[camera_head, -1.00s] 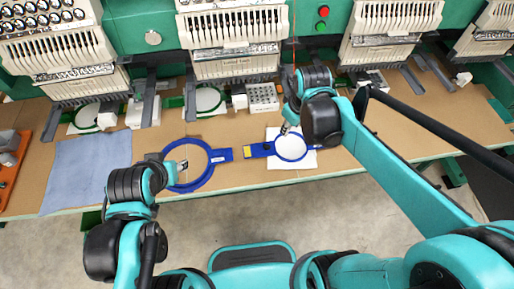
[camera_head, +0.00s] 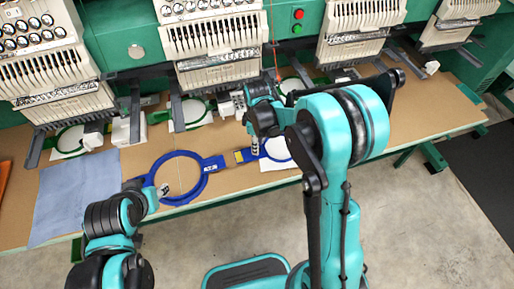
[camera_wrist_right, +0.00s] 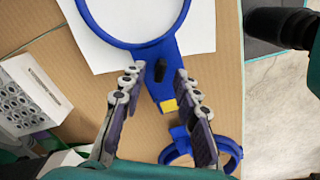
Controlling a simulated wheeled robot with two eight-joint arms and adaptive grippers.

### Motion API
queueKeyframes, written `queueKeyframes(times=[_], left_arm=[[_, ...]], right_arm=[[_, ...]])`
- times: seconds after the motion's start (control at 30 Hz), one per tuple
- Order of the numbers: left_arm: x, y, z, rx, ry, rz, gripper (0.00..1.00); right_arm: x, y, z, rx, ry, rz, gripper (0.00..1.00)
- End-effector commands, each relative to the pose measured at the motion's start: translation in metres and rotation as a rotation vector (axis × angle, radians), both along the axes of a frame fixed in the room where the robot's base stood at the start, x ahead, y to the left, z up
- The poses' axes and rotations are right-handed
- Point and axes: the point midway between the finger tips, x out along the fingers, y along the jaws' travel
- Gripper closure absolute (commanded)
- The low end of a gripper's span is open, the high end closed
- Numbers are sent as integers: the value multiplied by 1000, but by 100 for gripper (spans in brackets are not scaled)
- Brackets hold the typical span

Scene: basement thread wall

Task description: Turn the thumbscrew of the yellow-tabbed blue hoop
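The yellow-tabbed blue hoop (camera_wrist_right: 150,42) lies on a white sheet on the table. Its yellow tab (camera_wrist_right: 168,105) and a dark thumbscrew (camera_wrist_right: 160,70) show on its neck in the right wrist view. My right gripper (camera_wrist_right: 158,82) is open, with its fingers on either side of the neck and the thumbscrew between the tips; I see no clear contact. In the head view the yellow tab (camera_head: 239,156) shows, but my right arm hides much of the hoop. My left gripper (camera_head: 163,190) is at the left rim of a larger blue hoop (camera_head: 204,180); its grip is unclear.
Embroidery machine heads (camera_head: 215,40) stand along the back of the table. A blue-grey cloth (camera_head: 75,200) lies at left. A white box with round holes (camera_wrist_right: 30,95) is left of the gripper in the wrist view. Bare table (camera_head: 420,115) shows at right.

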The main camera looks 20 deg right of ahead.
Motion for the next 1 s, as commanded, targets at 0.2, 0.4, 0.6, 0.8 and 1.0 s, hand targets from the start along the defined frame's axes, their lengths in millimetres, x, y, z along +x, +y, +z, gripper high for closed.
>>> queueKeyframes(times=[0.2,0.4,0.6,0.8,1.0], left_arm=[[0,0,-4,0,0,0,60],[0,0,-3,0,0,0,60],[0,0,-4,0,0,0,60],[0,0,-4,0,0,0,60],[0,0,-4,0,0,0,60]], right_arm=[[0,0,-12,0,0,-1,69],[0,0,-11,0,0,-1,69],[0,0,-11,0,0,-1,100],[0,0,-11,-1,-1,-5,100],[0,0,-11,-1,-1,-26,100]])
